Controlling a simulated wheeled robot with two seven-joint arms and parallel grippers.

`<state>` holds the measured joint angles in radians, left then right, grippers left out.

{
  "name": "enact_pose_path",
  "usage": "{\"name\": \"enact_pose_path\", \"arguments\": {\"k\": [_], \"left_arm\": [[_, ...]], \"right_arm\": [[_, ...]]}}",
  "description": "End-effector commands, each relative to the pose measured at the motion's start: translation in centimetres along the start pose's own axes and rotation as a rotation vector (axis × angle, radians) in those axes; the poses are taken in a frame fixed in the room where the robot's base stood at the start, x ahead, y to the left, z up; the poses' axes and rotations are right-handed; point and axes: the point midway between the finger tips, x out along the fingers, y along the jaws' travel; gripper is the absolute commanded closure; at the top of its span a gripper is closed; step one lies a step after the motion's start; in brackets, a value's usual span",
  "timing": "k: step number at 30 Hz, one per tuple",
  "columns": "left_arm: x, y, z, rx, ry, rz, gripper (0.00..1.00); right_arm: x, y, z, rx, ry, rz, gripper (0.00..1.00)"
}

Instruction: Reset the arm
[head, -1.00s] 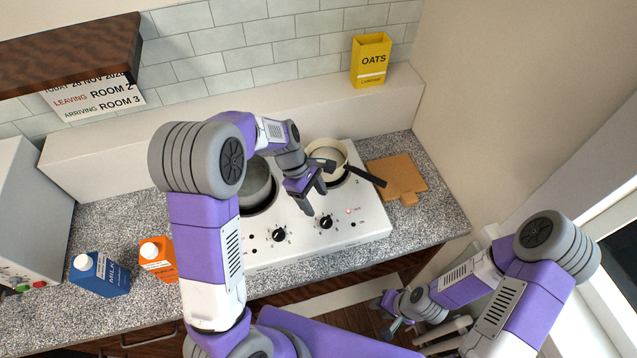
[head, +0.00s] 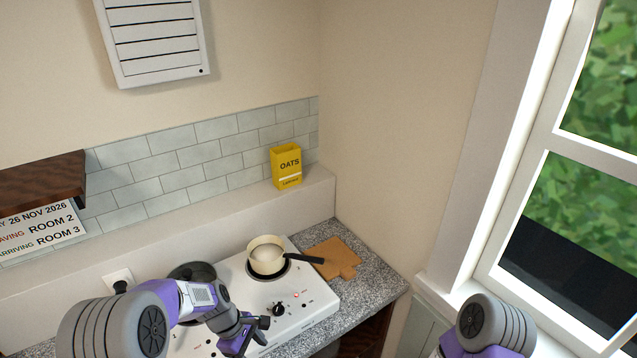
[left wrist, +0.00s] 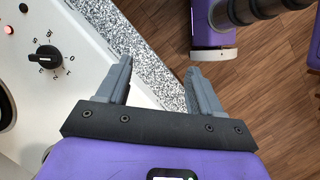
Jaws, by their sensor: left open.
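My left gripper (head: 249,335) is at the bottom of the head view, over the front of the white hob. In the left wrist view my left gripper (left wrist: 160,85) has its two grey fingers wide apart with nothing between them. Below the fingers are the speckled counter edge and the wooden floor. My right arm (head: 490,330) shows only as a joint at the bottom right of the head view. Its gripper is out of the frame there.
A cream pan (head: 266,258) with a dark handle sits on the hob (head: 315,310). A wooden board (head: 333,257) lies on the counter to its right. A yellow oats box (head: 286,167) stands on the ledge. A dark pot (head: 192,274) is partly hidden behind my left arm. A window is at right.

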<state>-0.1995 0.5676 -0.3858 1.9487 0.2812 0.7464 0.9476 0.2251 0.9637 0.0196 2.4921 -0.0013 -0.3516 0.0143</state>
Motion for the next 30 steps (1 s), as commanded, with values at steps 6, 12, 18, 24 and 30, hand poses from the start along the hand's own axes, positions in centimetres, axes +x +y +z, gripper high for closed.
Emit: {"name": "enact_pose_path", "arguments": {"k": [6, 12, 18, 24, 30], "left_arm": [[5.7, -2.7, -1.3, 0.191, 0.048, -0.024, 0.34], [11.9, -6.7, -1.5, 0.462, 0.075, -0.039, 0.34], [17.7, -11.9, 1.2, 0.836, 0.066, 0.003, 0.34], [21.6, -14.2, 3.5, 1.079, 0.068, 0.092, 0.34], [26.4, -14.2, 1.6, 1.075, 0.071, 0.09, 0.34]], "right_arm": [[0.1, 0.0, -0.1, -0.001, 0.002, 0.0, 0.63], [0.0, 0.0, 0.0, -0.001, 0.001, 0.0, 0.63], [0.0, 0.0, -0.1, 0.0, 0.001, 0.0, 0.63], [2.0, 0.7, -0.2, -0.001, 0.003, -0.001, 0.63], [6.9, 2.6, -0.3, 0.0, 0.0, 0.0, 0.63]]}}
